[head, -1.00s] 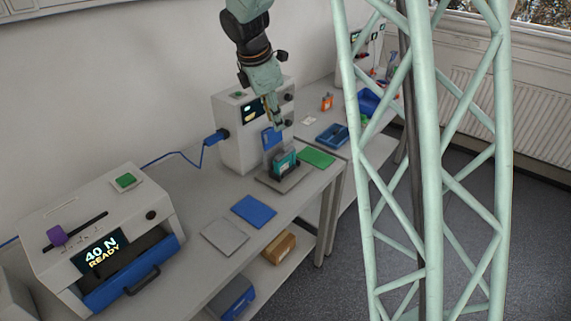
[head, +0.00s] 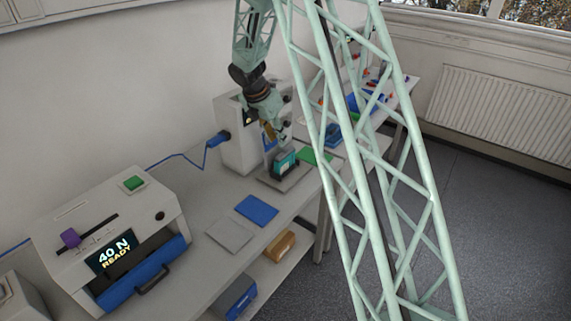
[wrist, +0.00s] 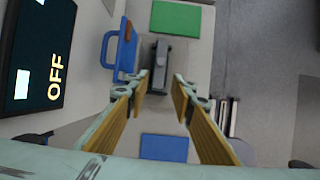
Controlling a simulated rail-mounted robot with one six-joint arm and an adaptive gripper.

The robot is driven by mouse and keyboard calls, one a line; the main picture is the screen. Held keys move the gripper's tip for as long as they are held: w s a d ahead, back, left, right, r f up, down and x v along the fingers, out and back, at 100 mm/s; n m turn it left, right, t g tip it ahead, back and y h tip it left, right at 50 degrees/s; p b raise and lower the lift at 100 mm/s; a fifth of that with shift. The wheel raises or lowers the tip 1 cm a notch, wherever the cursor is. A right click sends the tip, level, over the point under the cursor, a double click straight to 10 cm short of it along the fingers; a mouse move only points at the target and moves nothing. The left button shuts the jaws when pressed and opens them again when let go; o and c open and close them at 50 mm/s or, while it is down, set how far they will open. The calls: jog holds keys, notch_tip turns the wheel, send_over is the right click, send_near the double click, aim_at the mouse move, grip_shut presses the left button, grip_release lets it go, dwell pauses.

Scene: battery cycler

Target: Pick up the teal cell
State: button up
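The teal cell (head: 285,162) stands upright on a grey base plate (head: 291,182) in front of the cycler (head: 240,140) in the head view. In the wrist view, a dark grey block (wrist: 172,62), which seems to be the cell's top seen from above, lies just beyond and between my fingertips. No teal shows there. My gripper (wrist: 165,88) is open and empty, its yellow-padded fingers spread. In the head view my gripper (head: 270,132) hangs just above the cell, partly hard to make out.
A blue handled part (wrist: 122,52) sits close left of the block, and the cycler's screen (wrist: 38,50) reads OFF. A green mat (head: 309,155), blue mat (head: 257,210) and grey mat (head: 229,235) lie on the bench. A press (head: 110,240) showing 40 N READY stands at left.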

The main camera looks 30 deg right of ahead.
aim_at(283, 154)
jog(key=shift+w+d+f, duration=0.1)
jog(key=shift+f, duration=0.2)
jog(key=shift+f, duration=0.1)
jog(key=shift+x, duration=4.2)
jog(key=shift+d, duration=0.1)
jog(key=shift+x, duration=2.55)
jog(key=shift+d, duration=0.1)
grip_shut()
